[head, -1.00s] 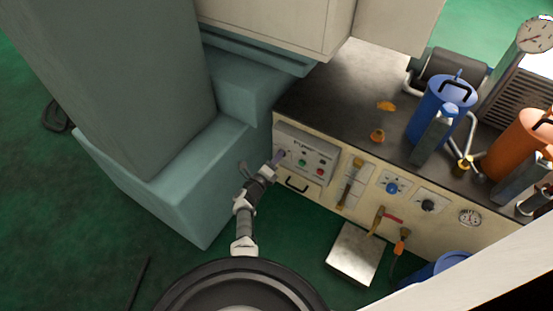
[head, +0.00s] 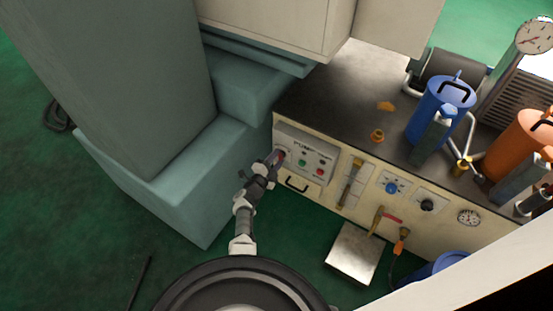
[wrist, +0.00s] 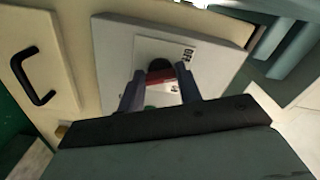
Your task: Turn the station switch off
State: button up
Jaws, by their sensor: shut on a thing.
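The station switch (wrist: 158,72) is a small dark handle with a red part, on a pale plate of the grey control box. In the wrist view it sits between the two fingers of my gripper (wrist: 160,83), which is shut on it. In the head view my gripper (head: 276,158) is at the left end of the control box (head: 318,147) and largely hides the switch. A green patch shows below the red part between the fingers.
Green and red buttons (head: 320,171) sit right of my gripper. A black handle (head: 296,185) is below the box; it also shows in the wrist view (wrist: 33,75). A large teal machine base (head: 165,185) stands close on the left.

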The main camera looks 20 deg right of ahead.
jog(key=shift+n, duration=0.6)
jog(key=o, duration=1)
jog(key=shift+a, duration=0.1)
jog(key=p+v, duration=0.4)
jog(key=v, duration=0.9)
jog(key=shift+s+a, duration=0.2)
jog(key=shift+s, duration=0.05)
